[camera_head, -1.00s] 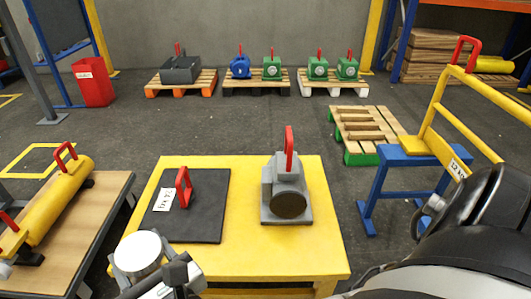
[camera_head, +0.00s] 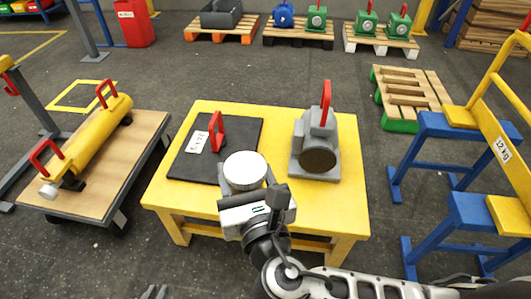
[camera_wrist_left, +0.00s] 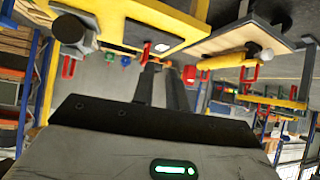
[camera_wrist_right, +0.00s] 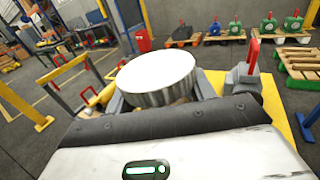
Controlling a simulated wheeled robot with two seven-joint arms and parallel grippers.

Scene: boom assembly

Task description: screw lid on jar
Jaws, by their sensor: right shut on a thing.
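A round white lid-like disc (camera_head: 246,169) with a ridged silver side is in my right gripper (camera_head: 243,190). The right wrist view shows this disc (camera_wrist_right: 158,77) large, between the jaws of the right gripper (camera_wrist_right: 160,100). In the head view the disc appears over the front part of the yellow table (camera_head: 205,207); its height above the table is hard to tell. My left gripper (camera_wrist_left: 163,82) shows two dark fingers apart with nothing between them. Only its tips (camera_head: 155,292) show at the bottom edge of the head view. I cannot make out a jar.
On the yellow table lie a black plate (camera_head: 187,166) with a red handle and a grey block (camera_head: 318,158) with a red handle. A wooden-topped cart (camera_head: 75,185) with a yellow cylinder (camera_head: 92,140) stands left. Blue trestles (camera_head: 465,210) stand right. Pallets stand behind.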

